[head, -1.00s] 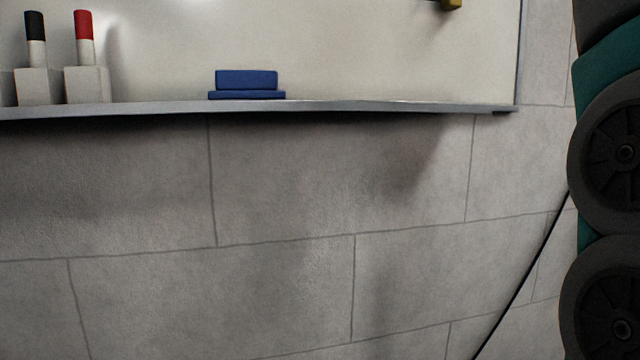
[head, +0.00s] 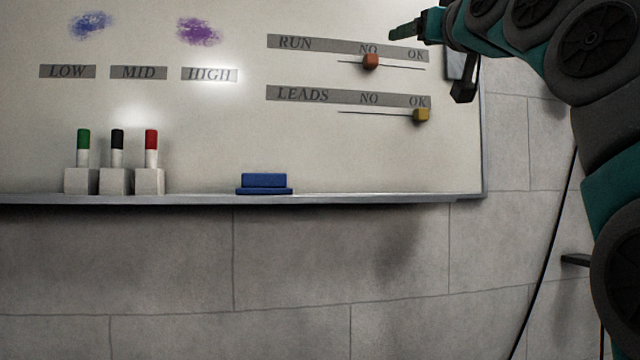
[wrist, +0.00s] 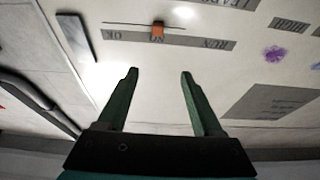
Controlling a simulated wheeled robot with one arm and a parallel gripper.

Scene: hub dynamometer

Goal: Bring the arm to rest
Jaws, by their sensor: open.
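My gripper (head: 403,33) shows at the upper right in the head view, in front of the whiteboard (head: 200,130), near the RUN label. My arm comes in from the right. In the wrist view, my gripper (wrist: 159,74) has its two green fingers apart with nothing between them. Past the fingertips lies the RUN slider with its orange knob (wrist: 158,27), apart from them. In the head view the orange knob (head: 371,61) sits under NO. The yellow knob (head: 421,115) of the LEADS slider sits under OK.
Green, black and red markers stand in white blocks (head: 117,181) on the board's ledge (head: 350,200). A blue eraser (head: 264,182) lies to their right. LOW, MID and HIGH labels (head: 139,72) are above. A dark cable (head: 543,260) hangs at the right by the tiled wall.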

